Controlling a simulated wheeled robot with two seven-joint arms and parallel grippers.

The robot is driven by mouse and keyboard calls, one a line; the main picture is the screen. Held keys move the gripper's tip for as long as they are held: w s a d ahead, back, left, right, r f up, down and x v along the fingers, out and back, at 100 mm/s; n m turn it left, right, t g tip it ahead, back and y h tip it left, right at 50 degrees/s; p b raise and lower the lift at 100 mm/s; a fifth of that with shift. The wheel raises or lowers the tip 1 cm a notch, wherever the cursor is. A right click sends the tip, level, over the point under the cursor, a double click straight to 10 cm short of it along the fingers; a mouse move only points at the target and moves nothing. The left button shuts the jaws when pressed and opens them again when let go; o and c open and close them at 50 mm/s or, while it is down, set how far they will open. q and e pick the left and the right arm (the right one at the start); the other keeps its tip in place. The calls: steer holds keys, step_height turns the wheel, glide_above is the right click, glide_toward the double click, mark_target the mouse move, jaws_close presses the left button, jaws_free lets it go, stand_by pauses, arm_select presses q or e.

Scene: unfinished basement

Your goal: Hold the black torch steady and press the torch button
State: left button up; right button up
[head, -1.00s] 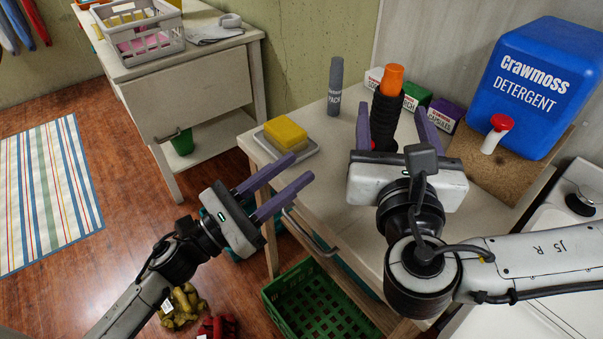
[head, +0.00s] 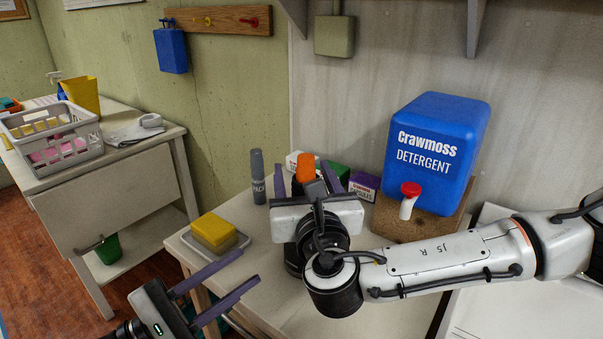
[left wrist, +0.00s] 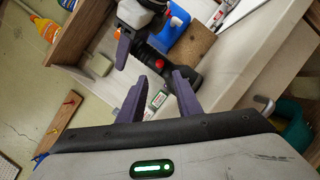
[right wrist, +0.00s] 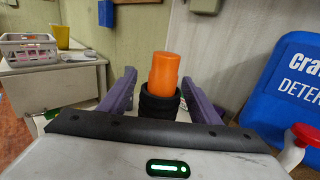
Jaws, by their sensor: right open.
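The black torch has an orange end (head: 305,167) and stands upright on the table. Its ribbed black body (right wrist: 160,105) shows in the right wrist view. The red torch button (left wrist: 159,63) shows on its side in the left wrist view. My right gripper (head: 304,178) is open, with its purple fingers on either side of the torch and small gaps beside the body. In the head view the gripper hides the torch's lower part. My left gripper (head: 248,268) is open and empty at the table's front left, apart from the torch.
A grey marker-like tube (head: 257,177), a yellow sponge (head: 212,229) on a tray and small boxes (head: 363,186) stand near the torch. A blue detergent container (head: 437,150) with a red-capped tap stands at right. A second table (head: 110,190) holds a grey basket (head: 50,140).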

steer(key=shift+w, duration=0.4)
steer(key=c, duration=1.2)
arm_select(q)
jaws_close()
arm_select(e)
steer(key=shift+c, duration=0.7)
